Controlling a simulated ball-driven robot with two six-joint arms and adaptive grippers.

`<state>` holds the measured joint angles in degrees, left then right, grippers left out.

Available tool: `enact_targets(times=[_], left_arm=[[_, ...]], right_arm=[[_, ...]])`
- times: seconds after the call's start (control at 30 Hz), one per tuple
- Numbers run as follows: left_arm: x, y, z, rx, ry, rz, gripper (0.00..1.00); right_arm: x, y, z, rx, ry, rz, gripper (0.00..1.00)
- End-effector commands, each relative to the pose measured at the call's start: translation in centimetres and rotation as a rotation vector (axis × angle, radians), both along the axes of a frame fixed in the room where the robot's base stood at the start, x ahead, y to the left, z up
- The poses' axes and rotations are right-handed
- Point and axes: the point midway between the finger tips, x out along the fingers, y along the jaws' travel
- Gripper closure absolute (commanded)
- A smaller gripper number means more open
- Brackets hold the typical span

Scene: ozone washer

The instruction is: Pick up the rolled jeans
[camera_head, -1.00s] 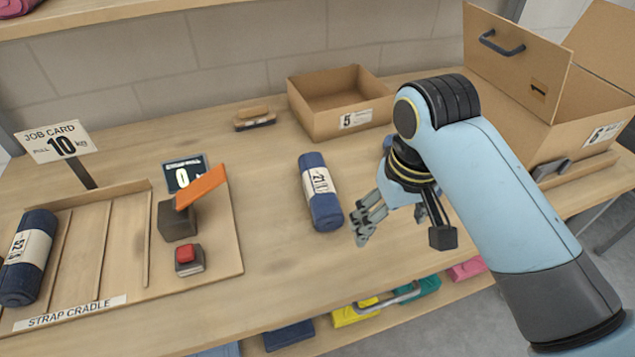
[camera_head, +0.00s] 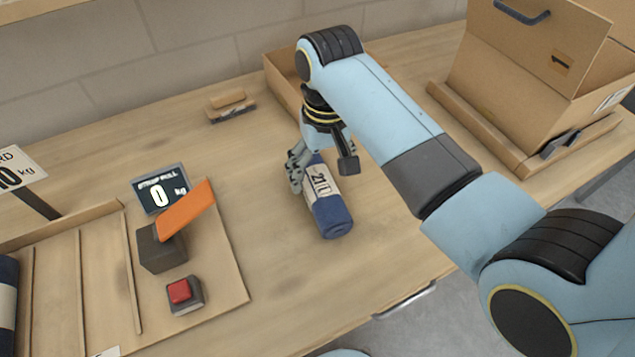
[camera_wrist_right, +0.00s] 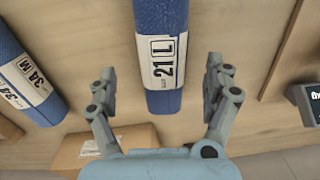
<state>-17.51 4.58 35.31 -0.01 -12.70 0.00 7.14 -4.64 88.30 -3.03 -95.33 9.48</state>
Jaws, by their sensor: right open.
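A rolled pair of blue jeans (camera_head: 331,215) with a white 21 L label lies on the bench in the head view. My right gripper (camera_head: 322,172) is open over the far end of this roll, its fingers on either side of it. In the right wrist view the labelled end of the 21 L roll (camera_wrist_right: 160,60) lies between the open, spread fingers (camera_wrist_right: 160,80), with gaps on both sides. Another blue roll labelled 34 M (camera_wrist_right: 30,80) lies to its left there; I cannot make it out in the head view. My left gripper is not in view.
A scale display reading 0 kg (camera_head: 160,188), an orange lever (camera_head: 187,210) and a red button (camera_head: 180,291) stand left of the roll. Another roll (camera_head: 8,300) is at the left edge. An open cardboard box (camera_head: 280,80) is behind my arm; a bigger carton (camera_head: 520,100) stands right.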

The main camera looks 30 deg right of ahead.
Motion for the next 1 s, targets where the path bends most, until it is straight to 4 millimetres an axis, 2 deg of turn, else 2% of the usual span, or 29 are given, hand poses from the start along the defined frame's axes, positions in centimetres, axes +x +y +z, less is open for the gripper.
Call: enact_targets(times=[0.1, 0.2, 0.5, 0.77, 1.0], left_arm=[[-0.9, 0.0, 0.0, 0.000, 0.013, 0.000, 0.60], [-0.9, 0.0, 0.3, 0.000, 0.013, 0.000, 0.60], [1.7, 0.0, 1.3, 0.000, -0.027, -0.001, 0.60], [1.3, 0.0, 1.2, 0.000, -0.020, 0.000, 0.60], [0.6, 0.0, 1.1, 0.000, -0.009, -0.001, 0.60]], right_arm=[[0.0, 0.0, -0.9, 0.000, 0.000, 0.000, 0.15], [0.1, 0.1, -1.8, 0.000, 0.002, 0.000, 0.15], [0.3, 0.4, -5.8, 0.000, -0.001, 0.001, 0.15], [0.3, 0.4, -6.1, 0.000, -0.002, 0.000, 0.15], [0.3, 0.4, -6.1, 0.000, -0.002, 0.000, 0.45]])
